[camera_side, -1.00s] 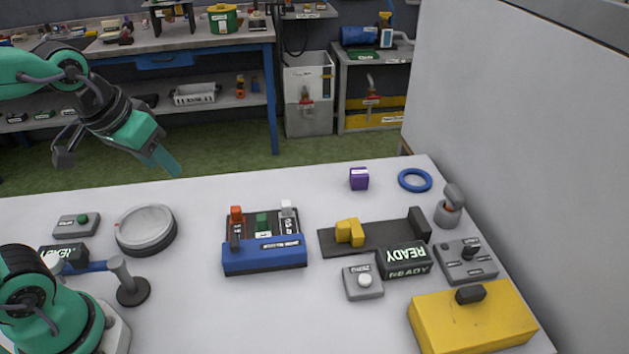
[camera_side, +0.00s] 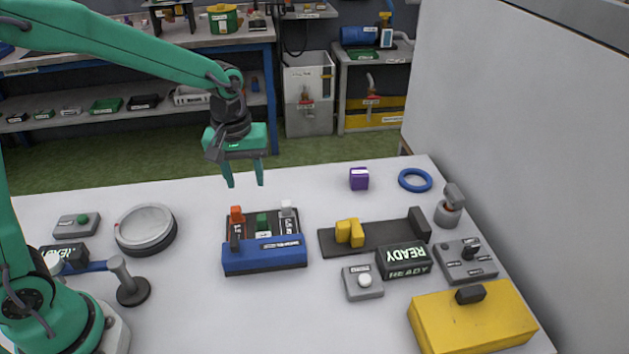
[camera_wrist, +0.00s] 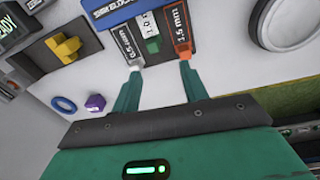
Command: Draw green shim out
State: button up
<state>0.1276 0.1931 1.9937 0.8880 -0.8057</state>
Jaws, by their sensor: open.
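The green shim (camera_side: 262,221) stands in the middle slot of the blue-fronted shim holder (camera_side: 265,257), between an orange shim (camera_side: 237,214) and a white shim (camera_side: 287,208). In the wrist view the green shim (camera_wrist: 153,45) shows beyond my fingertips, with the white shim (camera_wrist: 135,65) and the orange shim (camera_wrist: 184,50) on either side. My gripper (camera_side: 243,184) is open and empty, pointing down above and behind the holder. In the wrist view my gripper's fingertips (camera_wrist: 160,69) appear spread, apart from the green shim.
Right of the holder is a dark rail with a yellow block (camera_side: 350,232) and a black READY display (camera_side: 404,261). A purple cube (camera_side: 359,179) and blue ring (camera_side: 415,180) lie behind. A round grey dial (camera_side: 146,229) sits left. The table in front of the holder is clear.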

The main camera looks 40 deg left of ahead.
aim_at(262, 217)
jog(key=shift+n+g, duration=0.4)
jog(key=shift+n, duration=0.2)
jog(key=shift+w+d+f, duration=0.2)
jog(key=shift+w+f, duration=0.15)
jog(key=shift+f, duration=0.3)
jog(key=shift+w+d+f, duration=0.15)
jog(key=shift+w+f, duration=0.2)
jog(key=shift+f, duration=0.3)
jog(key=shift+w+d+f, duration=0.2)
jog(key=shift+w+f, duration=0.15)
jog(key=shift+f, duration=0.3)
jog(key=shift+f, duration=0.15)
jog(key=shift+f, duration=3.7)
grip_shut()
